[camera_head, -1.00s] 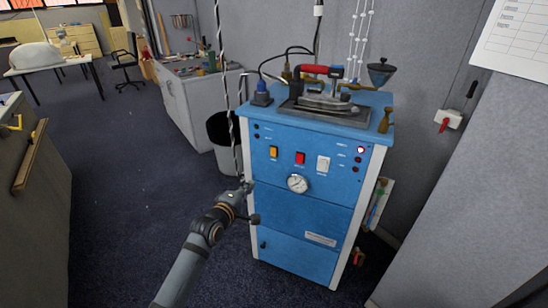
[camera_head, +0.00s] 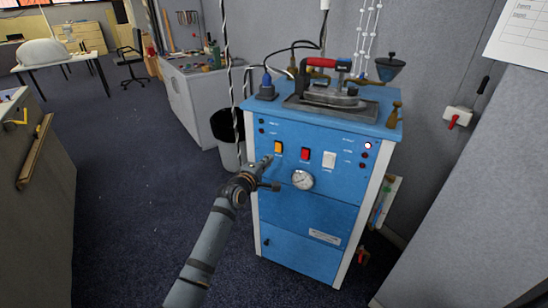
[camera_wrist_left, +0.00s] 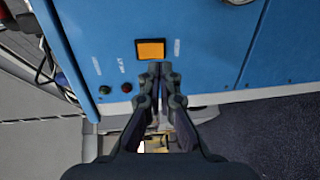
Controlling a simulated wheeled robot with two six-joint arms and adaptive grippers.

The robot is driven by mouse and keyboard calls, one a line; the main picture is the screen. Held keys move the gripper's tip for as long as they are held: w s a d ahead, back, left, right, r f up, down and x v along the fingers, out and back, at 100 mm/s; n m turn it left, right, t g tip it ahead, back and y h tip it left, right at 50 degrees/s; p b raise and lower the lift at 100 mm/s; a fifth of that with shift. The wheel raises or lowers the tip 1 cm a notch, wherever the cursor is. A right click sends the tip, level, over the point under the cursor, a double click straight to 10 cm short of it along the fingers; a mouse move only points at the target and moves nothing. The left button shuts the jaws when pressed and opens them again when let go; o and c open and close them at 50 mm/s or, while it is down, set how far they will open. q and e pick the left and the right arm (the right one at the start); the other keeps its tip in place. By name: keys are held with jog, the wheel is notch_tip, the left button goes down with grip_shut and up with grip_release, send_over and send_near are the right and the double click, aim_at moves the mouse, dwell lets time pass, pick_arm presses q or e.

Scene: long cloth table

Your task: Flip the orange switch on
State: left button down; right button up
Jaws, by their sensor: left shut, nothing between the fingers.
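The orange switch (camera_head: 278,147) sits at the left of a row of switches on the front of a blue cabinet (camera_head: 300,215). In the left wrist view the orange switch (camera_wrist_left: 150,49) is a rectangle in a dark frame, just beyond the fingertips. My left gripper (camera_head: 266,161) is shut and empty, close to the panel just below and left of the switch. In the left wrist view its fingertips (camera_wrist_left: 160,70) point at the switch's lower edge. I cannot tell whether they touch the panel. My right gripper is not in view.
A red switch (camera_head: 305,154), a white switch (camera_head: 329,160) and a round gauge (camera_head: 302,180) are close by on the panel. An iron (camera_head: 330,92) rests on the cabinet top. A bin (camera_head: 228,138) stands behind left. The floor at left is clear.

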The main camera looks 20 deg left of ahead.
aim_at(277, 151)
pick_arm(q)
jog(key=w, duration=0.5)
jog(key=shift+d+f+b, duration=0.3)
jog(key=shift+d+b, duration=0.05)
jog(key=shift+b, duration=0.05)
